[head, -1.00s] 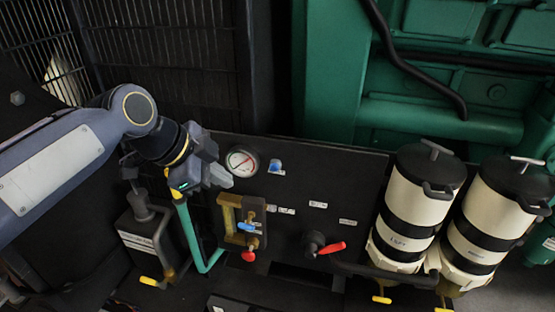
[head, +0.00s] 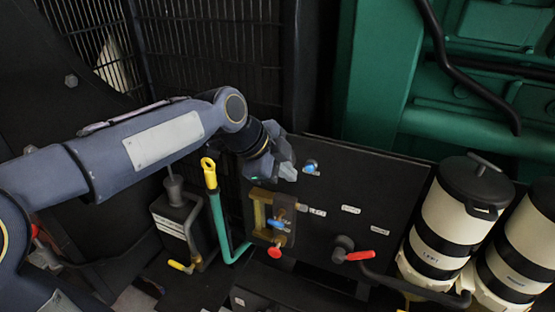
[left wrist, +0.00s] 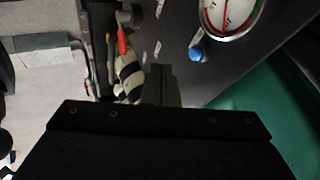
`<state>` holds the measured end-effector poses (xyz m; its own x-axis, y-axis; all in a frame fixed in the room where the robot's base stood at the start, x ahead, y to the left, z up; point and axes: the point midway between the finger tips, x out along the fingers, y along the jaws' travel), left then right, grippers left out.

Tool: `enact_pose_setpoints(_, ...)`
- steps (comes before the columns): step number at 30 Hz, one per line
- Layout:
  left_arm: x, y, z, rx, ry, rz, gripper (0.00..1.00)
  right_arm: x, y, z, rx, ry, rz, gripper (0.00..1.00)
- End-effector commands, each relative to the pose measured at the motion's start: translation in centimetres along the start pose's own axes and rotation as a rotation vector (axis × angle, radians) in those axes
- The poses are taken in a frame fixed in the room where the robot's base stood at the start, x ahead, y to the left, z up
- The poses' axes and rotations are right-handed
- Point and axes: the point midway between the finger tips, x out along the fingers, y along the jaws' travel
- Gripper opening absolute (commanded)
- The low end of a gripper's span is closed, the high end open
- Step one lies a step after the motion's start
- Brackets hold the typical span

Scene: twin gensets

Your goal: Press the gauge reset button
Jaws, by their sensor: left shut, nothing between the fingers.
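The gauge reset button is a small blue knob (head: 310,165) with a white label below it, on the upper part of the black panel (head: 375,195). It also shows in the left wrist view (left wrist: 198,50), beside the round white gauge (left wrist: 230,14) with its red and green marks. In the head view the gauge is hidden behind my left gripper (head: 288,172). That gripper is shut and empty, just left of the button in the picture. I see no clear contact with the button. My right gripper is not in view.
Below on the panel are a brass bracket with a blue handle (head: 277,223) and red knob (head: 274,252), and a red lever (head: 359,256). White-and-black canisters (head: 452,220) stand at right. A teal hose with a yellow-handled dipstick (head: 209,172) stands left of the panel.

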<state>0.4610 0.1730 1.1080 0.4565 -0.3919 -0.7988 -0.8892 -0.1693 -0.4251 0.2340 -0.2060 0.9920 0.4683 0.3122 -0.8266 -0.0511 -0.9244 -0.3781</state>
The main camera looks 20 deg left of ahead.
Motion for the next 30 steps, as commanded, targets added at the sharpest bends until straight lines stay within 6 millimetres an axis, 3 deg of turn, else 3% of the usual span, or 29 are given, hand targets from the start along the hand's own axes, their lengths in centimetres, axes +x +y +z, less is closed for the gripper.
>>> enact_pose_setpoints(5,3.8,0.1,0.0,-0.001,-0.002,0.006,0.00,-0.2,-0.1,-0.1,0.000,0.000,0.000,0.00)
enact_pose_setpoints(12,5.0,-3.0,0.0,0.000,-0.001,0.001,0.00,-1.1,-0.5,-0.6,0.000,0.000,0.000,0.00)
enact_pose_setpoints(30,6.1,-4.5,0.1,-0.001,-0.001,-0.001,0.00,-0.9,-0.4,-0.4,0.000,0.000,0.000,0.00)
